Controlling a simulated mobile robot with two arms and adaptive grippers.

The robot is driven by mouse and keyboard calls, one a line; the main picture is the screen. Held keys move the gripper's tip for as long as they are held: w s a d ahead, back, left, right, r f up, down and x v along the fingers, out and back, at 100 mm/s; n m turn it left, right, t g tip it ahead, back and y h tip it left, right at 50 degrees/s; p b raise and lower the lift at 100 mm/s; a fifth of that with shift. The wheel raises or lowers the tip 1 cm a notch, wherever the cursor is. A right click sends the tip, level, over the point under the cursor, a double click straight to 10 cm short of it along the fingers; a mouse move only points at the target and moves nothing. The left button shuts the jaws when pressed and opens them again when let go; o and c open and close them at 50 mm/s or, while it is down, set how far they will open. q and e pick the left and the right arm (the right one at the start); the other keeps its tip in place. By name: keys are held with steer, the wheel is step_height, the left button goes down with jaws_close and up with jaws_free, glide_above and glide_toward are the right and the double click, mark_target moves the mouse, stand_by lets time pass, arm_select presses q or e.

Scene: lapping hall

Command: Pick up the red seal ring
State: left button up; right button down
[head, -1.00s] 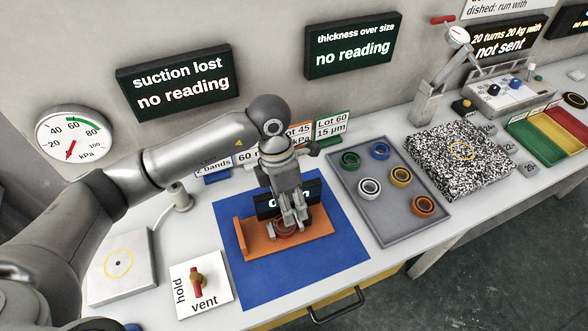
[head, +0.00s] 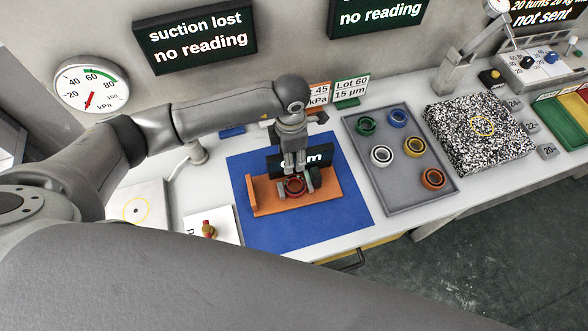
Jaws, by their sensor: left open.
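A dark display (head: 318,157) behind is partly covered by the gripper. My right gripper is not in view.
A grey tray (head: 405,183) with several coloured rings stands to the right, beside a speckled plate (head: 465,150). A large grey link of mine covers the lower foreground.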

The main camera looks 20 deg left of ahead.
arm_select(q)
steer(key=shift+f, duration=0.95)
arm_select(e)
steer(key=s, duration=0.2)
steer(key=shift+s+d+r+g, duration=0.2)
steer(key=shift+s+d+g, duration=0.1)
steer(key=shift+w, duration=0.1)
arm_select(q)
steer(key=shift+f+b, duration=0.25)
steer(key=shift+b, duration=0.1)
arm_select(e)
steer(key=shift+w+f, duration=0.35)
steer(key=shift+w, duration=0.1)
arm_select(q)
jaws_close()
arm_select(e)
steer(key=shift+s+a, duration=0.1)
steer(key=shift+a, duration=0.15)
